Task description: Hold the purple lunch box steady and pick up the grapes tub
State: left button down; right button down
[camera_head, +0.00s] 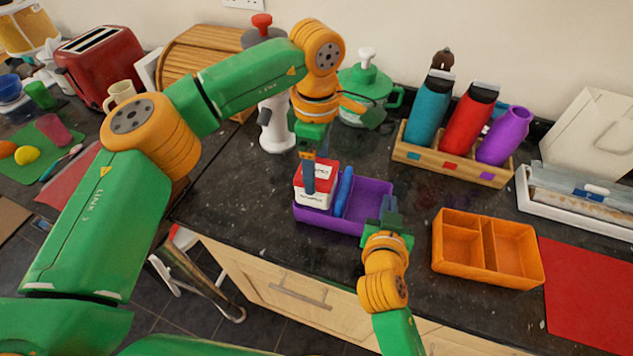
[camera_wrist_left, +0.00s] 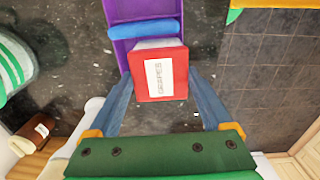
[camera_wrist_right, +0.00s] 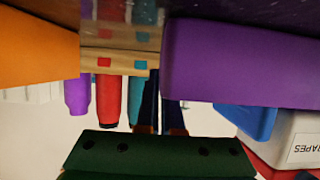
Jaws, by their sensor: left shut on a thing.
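The purple lunch box (camera_head: 373,196) stands on the dark counter near its front edge. It also shows in the left wrist view (camera_wrist_left: 121,12) and the right wrist view (camera_wrist_right: 240,65). The grapes tub (camera_head: 314,190), white with a red lid and a label, is at the lunch box's left end; I cannot tell if it rests on the bottom. My left gripper (camera_wrist_left: 163,88) points down and is shut on the tub, one finger on each side. My right gripper (camera_head: 391,212) is at the lunch box's right end wall; its grip on the wall is unclear.
A blue item (camera_head: 344,191) is in the lunch box beside the tub. An orange divided box (camera_head: 487,267) stands to the right.

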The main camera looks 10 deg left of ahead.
aim_at(317, 170)
pick_arm(q)
notch_tip(317, 170, up, 13)
jog(key=shift+f, duration=0.2)
pick_arm(e)
jog(key=c, duration=1)
grip_release()
